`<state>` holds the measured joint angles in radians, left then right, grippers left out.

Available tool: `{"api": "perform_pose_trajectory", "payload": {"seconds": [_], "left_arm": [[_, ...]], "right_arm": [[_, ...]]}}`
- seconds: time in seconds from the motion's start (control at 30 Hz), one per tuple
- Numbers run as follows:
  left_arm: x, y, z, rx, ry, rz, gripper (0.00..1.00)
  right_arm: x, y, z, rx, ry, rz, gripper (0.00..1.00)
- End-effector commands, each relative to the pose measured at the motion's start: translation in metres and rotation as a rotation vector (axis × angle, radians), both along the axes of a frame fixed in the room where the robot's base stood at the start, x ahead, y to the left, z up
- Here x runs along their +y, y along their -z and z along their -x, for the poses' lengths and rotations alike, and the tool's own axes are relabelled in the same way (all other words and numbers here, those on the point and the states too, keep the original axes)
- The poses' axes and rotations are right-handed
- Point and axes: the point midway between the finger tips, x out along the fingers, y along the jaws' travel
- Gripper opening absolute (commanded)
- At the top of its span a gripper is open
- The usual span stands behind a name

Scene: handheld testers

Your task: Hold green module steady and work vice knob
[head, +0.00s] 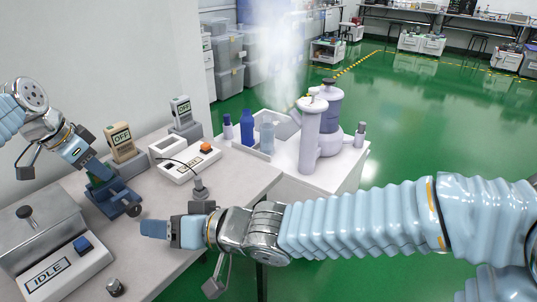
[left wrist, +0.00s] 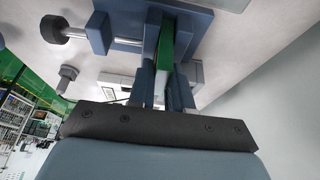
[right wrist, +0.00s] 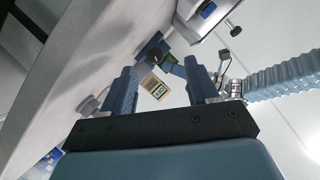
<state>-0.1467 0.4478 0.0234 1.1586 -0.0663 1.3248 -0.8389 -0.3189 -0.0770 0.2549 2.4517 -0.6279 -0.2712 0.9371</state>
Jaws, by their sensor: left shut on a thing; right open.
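The blue vice (head: 112,200) stands on the bench with its dark round knob (head: 134,210) facing right. In the left wrist view the knob (left wrist: 48,29) sits at the end of a metal screw. The green module (left wrist: 166,48) stands upright at the vice's jaws. My left gripper (head: 97,172) is shut on the module from above; its fingers hide part of it in the head view. My right gripper (head: 155,229) is open and empty, low over the bench, just right of and nearer than the knob. The vice (right wrist: 163,52) shows beyond its fingers in the right wrist view.
Handheld testers reading OFF, one beige (head: 122,145) and one grey (head: 183,115), stand behind the vice. A white box (head: 187,160) with an orange button is to the right. An IDLE box (head: 55,265) is front left. A small metal knob (head: 115,287) lies near the front.

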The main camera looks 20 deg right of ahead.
Motion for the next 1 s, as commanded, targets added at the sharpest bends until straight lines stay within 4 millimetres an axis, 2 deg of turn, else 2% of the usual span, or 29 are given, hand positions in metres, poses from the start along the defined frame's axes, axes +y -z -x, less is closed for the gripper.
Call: {"api": "perform_pose_trajectory", "payload": {"seconds": [0.03, 0.1, 0.6, 1.0], "left_arm": [[0.000, 0.000, 0.000, 0.000, 0.000, 0.000, 0.00], [0.000, 0.000, 0.000, 0.000, 0.000, 0.000, 0.00], [0.000, 0.000, 0.000, 0.000, 0.000, 0.000, 0.00], [0.000, 0.000, 0.000, 0.000, 0.000, 0.000, 0.00]], "right_arm": [[-0.009, -0.001, -0.009, 0.094, 0.081, -0.119, 0.59], [-0.019, -0.004, -0.020, 0.179, 0.166, -0.243, 0.59], [-0.107, -0.007, -0.094, 0.229, 0.489, -0.396, 0.59], [-0.190, -0.001, -0.134, 0.257, 0.747, -0.513, 0.59]]}}
